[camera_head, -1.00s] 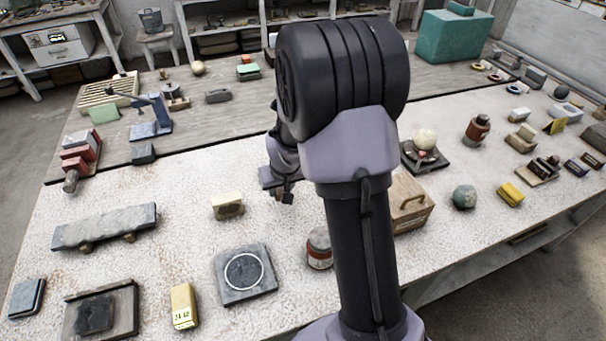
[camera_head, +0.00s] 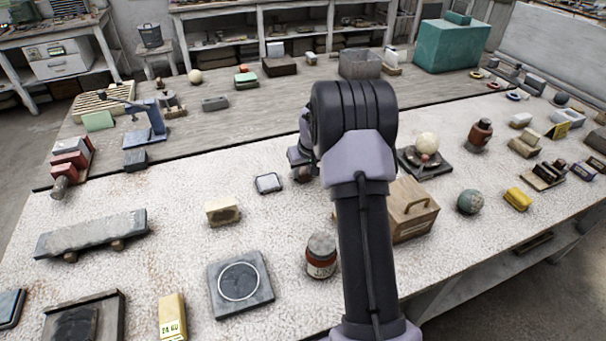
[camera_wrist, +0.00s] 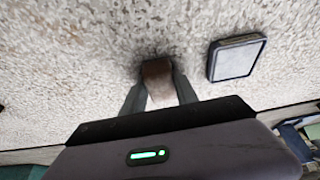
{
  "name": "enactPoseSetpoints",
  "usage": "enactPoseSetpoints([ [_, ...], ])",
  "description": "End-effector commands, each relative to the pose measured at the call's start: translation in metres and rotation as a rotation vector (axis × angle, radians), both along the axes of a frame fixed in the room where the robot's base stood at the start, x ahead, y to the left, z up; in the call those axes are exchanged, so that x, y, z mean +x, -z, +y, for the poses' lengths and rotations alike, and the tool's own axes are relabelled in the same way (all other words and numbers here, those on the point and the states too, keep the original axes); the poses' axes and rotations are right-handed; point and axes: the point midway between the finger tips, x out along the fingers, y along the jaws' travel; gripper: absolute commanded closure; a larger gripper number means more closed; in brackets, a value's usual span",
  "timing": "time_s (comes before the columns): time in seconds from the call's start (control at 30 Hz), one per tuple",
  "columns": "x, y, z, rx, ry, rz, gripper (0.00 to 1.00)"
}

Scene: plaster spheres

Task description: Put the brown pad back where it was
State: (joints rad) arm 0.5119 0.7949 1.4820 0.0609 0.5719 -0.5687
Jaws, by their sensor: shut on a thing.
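My gripper (camera_wrist: 158,80) is shut on a small brown block, which I take to be the brown pad (camera_wrist: 158,84). In the wrist view the pad sits between the two fingertips, over the pale speckled tabletop. I cannot tell whether it touches the surface. In the head view my gripper (camera_head: 301,168) is just left of my arm, over the far part of the pale table, and the pad is mostly hidden there.
A dark-rimmed pale case (camera_head: 268,183) lies left of my gripper; it also shows in the wrist view (camera_wrist: 237,57). A cream block (camera_head: 222,212), a brown jar (camera_head: 321,255) and a wooden box (camera_head: 411,210) stand nearer. A sphere on a stand (camera_head: 427,145) is to the right.

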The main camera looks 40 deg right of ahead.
Motion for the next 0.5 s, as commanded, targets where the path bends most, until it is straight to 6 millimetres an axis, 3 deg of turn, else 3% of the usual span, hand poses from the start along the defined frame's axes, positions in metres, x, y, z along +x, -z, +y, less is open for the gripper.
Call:
enactPoseSetpoints([
  [0.27,-0.0001,0.0025,0.0003,0.000,0.000,0.000,1.00],
  [0.3,-0.0001,0.0012,0.0003,0.000,0.000,0.000,0.57],
  [0.37,-0.0001,0.0008,0.0004,0.000,0.000,0.000,0.45],
  [0.5,-0.0001,0.0007,0.0004,0.000,0.000,0.000,0.43],
])
